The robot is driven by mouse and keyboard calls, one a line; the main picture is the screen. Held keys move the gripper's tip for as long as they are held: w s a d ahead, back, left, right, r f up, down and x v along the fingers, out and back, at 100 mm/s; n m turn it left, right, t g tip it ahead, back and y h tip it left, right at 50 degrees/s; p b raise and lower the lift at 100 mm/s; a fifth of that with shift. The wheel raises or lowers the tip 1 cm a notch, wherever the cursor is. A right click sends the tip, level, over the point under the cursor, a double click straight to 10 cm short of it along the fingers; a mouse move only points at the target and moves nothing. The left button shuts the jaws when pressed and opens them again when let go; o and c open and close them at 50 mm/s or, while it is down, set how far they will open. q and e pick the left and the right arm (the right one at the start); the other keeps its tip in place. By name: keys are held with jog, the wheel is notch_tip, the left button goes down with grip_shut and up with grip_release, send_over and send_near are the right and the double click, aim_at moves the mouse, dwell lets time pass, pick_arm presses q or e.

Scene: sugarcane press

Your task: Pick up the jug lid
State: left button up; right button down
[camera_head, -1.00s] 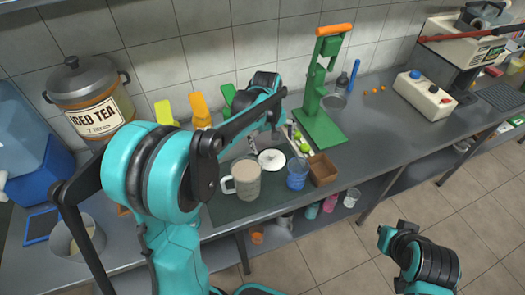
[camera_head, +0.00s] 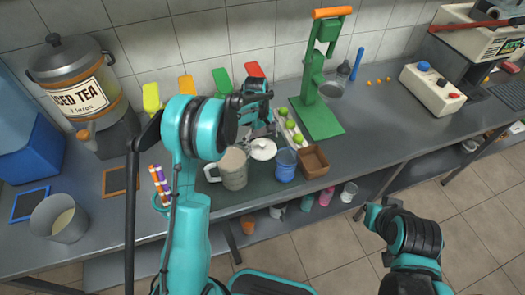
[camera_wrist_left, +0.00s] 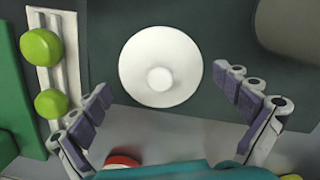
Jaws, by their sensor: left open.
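The jug lid is a white round disc with a small knob. In the head view the jug lid (camera_head: 263,149) lies on the dark mat behind the beige jug (camera_head: 233,170). In the left wrist view the lid (camera_wrist_left: 148,60) lies flat, knob towards the camera. My left gripper (camera_wrist_left: 168,92) is open and empty, its fingers spread at either side of the lid's near part, above it. The left gripper (camera_head: 262,134) also shows just behind the lid in the head view. My right arm is at the lower right; its fingers cannot be made out.
A blue cup (camera_head: 285,166) and a brown box (camera_head: 313,162) stand right of the lid. A white tray with green limes (camera_head: 290,125) lies beside the green press (camera_head: 317,116). A cup of striped straws (camera_head: 160,198) stands at left. The counter right of the press is partly clear.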

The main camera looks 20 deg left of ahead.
pick_arm(q)
jog(key=shift+f, duration=0.65)
jog(key=shift+r, duration=0.1)
jog(key=c, duration=1.3)
jog(key=shift+s+d, duration=0.1)
jog(key=shift+c, duration=0.9)
